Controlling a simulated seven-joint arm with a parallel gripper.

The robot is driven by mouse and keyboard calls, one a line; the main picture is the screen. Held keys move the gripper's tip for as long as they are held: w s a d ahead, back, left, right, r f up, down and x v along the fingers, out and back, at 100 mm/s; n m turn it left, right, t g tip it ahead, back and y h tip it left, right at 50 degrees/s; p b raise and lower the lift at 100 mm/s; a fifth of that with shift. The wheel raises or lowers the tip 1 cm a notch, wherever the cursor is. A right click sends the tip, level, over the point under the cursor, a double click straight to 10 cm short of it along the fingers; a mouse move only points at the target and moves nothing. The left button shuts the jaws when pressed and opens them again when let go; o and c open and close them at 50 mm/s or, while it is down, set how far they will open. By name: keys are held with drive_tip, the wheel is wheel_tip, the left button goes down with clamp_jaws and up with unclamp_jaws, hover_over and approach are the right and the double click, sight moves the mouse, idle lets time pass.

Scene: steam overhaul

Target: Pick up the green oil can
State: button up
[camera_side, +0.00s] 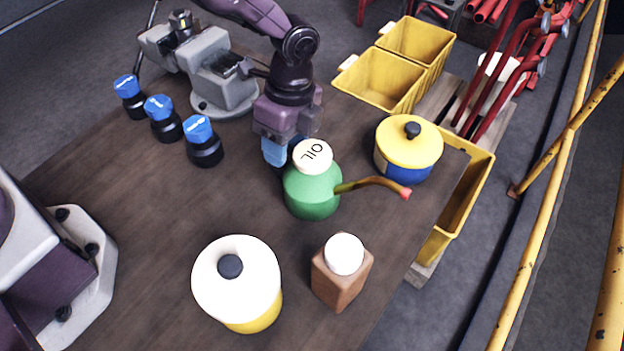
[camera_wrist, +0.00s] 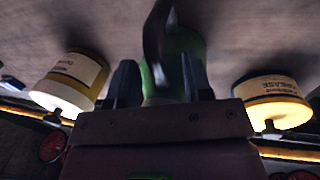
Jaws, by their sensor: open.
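The green oil can (camera_side: 313,192) stands upright on the dark wooden table, with a white cap marked OIL and a brown spout with a pink tip pointing right. My gripper (camera_side: 279,152) is low, close behind the can and to its left in the side view; the can hides part of the fingers. In the wrist view, my gripper's two dark fingers (camera_wrist: 159,84) are apart. The green can body (camera_wrist: 186,42) shows between and beyond them, partly covered by a dark curved shape. Whether a finger touches the can is not clear.
A yellow-lidded blue tin (camera_side: 410,162) stands right of the can. A white-and-yellow tin (camera_side: 238,285) and a brown bottle (camera_side: 340,278) stand in front. Several blue-capped black bottles (camera_side: 204,150) and a grey vise (camera_side: 222,85) are behind left. Yellow bins (camera_side: 380,80) lie beyond the table edge.

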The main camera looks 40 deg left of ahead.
clamp_jaws()
drive_tip(key=shift+r, duration=0.2)
